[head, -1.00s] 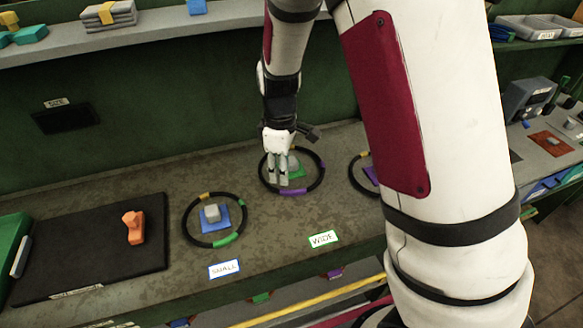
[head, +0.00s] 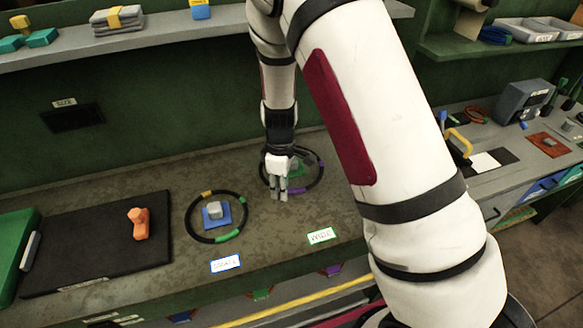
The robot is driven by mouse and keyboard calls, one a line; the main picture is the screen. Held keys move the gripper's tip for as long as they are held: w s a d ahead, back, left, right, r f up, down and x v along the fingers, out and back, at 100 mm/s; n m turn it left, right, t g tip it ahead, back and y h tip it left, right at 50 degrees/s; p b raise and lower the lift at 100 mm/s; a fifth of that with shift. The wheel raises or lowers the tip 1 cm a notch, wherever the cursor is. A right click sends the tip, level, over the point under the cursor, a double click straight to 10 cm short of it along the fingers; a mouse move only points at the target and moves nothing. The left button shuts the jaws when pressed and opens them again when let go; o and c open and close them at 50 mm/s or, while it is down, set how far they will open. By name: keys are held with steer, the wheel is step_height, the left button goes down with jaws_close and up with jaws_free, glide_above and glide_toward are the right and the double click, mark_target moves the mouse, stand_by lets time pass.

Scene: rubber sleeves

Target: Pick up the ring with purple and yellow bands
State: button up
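The ring with purple bands (head: 321,175) is a black hoop lying flat on the workbench, around a green pad with a grey block (head: 297,168). Purple bands show at its front and right. A yellow band showed at its back a second ago; my arm covers that part now. My gripper (head: 281,197) points down at the ring's front left rim, and its fingers overlap the rim in the picture. Two fingers show close together. I cannot tell whether they hold the rim or only stand beside it.
Another black ring (head: 189,222) with yellow and green bands lies left, around a blue pad with a grey block. A dark mat (head: 70,250) carries an orange piece (head: 139,224). Labels (head: 225,264) lie along the front edge. My arm hides the bench to the right.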

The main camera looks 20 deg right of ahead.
jaws_close()
steer(key=shift+r, duration=0.15)
